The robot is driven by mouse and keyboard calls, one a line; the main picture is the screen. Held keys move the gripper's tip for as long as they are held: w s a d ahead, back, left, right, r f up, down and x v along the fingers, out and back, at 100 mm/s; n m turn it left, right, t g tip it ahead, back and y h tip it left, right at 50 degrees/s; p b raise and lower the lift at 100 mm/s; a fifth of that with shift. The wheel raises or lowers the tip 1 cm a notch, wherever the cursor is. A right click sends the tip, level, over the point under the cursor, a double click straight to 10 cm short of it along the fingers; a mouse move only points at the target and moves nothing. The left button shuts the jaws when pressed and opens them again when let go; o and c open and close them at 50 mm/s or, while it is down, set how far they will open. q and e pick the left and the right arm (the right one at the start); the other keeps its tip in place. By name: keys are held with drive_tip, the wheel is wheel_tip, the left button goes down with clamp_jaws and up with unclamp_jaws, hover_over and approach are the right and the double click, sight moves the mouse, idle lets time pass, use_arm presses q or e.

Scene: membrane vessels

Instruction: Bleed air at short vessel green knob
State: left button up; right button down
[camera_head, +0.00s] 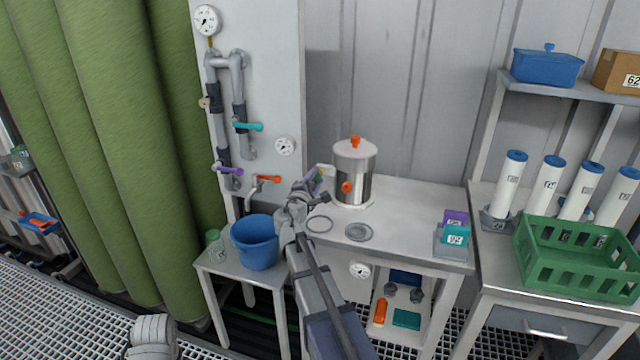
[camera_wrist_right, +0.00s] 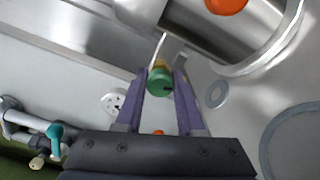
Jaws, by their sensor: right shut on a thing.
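The short vessel (camera_head: 354,165) is a steel cylinder with a pale lid, standing on the bench. It has an orange knob on top (camera_head: 355,142) and an orange knob low on its front (camera_head: 347,187). My right gripper (camera_head: 316,178) is at the vessel's left side. In the right wrist view, its purple fingers (camera_wrist_right: 160,90) are shut on the green knob (camera_wrist_right: 160,82), which sits on a yellowish stem at the vessel's side (camera_wrist_right: 215,38). In the head view the green knob is mostly hidden by the gripper.
The bench top (camera_head: 415,205) holds a ring (camera_head: 320,224), a round disc (camera_head: 358,232) and small boxes (camera_head: 456,234). A blue bucket (camera_head: 256,242) and a bottle (camera_head: 215,244) stand on a low table at left. Pipes with valves (camera_head: 222,100) are on the wall panel.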

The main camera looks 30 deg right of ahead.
drive_tip(key=n, duration=0.4)
drive_tip(key=shift+n, duration=2.1)
drive_tip(key=m, duration=0.8)
drive_tip(key=shift+m, duration=0.4)
drive_tip(key=m, duration=0.4)
